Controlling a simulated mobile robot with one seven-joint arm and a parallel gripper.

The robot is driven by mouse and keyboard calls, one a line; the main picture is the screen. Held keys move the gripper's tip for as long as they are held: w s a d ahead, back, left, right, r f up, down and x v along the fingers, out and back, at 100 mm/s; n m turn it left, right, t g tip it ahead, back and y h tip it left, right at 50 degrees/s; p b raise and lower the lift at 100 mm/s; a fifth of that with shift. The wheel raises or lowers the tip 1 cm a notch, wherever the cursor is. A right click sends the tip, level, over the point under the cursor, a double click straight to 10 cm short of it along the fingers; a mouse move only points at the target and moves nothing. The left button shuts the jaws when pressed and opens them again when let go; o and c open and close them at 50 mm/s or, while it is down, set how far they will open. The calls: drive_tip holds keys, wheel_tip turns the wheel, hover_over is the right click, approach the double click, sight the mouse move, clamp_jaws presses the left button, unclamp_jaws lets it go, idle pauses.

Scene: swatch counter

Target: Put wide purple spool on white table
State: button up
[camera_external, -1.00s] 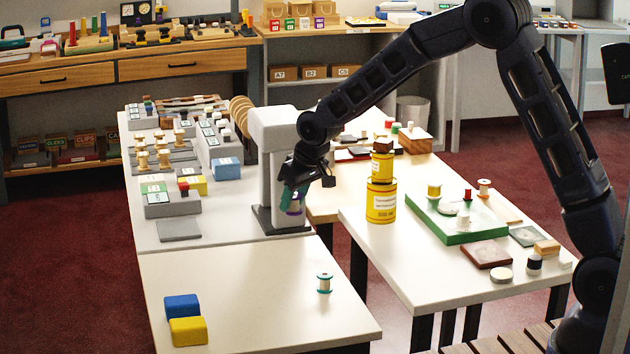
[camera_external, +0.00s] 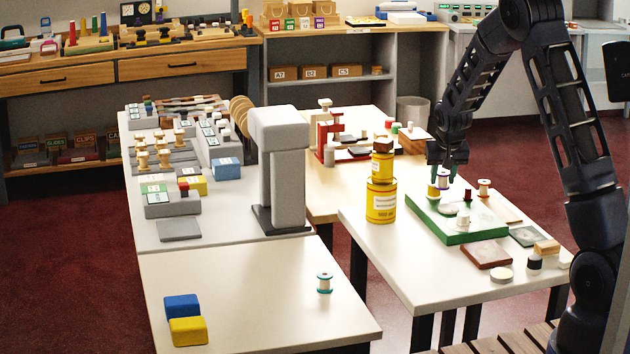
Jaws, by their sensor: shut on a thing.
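My gripper (camera_external: 446,171) points down over the green board on the right-hand white table (camera_external: 385,240). Its teal fingers are shut on a small white spool with purple ends, the purple spool (camera_external: 443,181). The spool is upright, just behind the yellow spool; I cannot tell whether it touches the board. Another white-topped table (camera_external: 250,300) stands at the front left.
The green board (camera_external: 440,229) carries a yellow spool (camera_external: 434,191), a red peg and white pieces. Stacked yellow cans (camera_external: 381,203) stand left of it. A teal spool (camera_external: 324,283) and blue and yellow blocks (camera_external: 183,307) are on the front-left table, mostly clear.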

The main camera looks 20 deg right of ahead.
drive_tip(key=shift+m, duration=0.4)
drive_tip(key=d, duration=0.4)
drive_tip(key=shift+s+d+f, duration=0.15)
drive_tip(key=shift+s+d, duration=0.05)
drive_tip(key=shift+d, duration=0.05)
drive_tip(key=a+r+n+y, duration=0.1)
drive_tip(key=a+n, duration=0.2)
drive_tip(key=a, duration=1.3)
wheel_tip(320, 180, up, 4)
drive_tip(key=n+g+y, duration=0.1)
drive_tip(key=n+y, duration=0.2)
drive_tip(key=n, duration=0.6)
hover_over(260, 301)
drive_tip(key=d, duration=0.1)
drive_tip(key=f, duration=1.3)
drive_tip(key=s+f, duration=0.1)
drive_tip(key=f, duration=0.5)
drive_tip(key=shift+f, duration=0.2)
drive_tip(key=o, duration=1)
drive_tip(key=shift+f, duration=0.15)
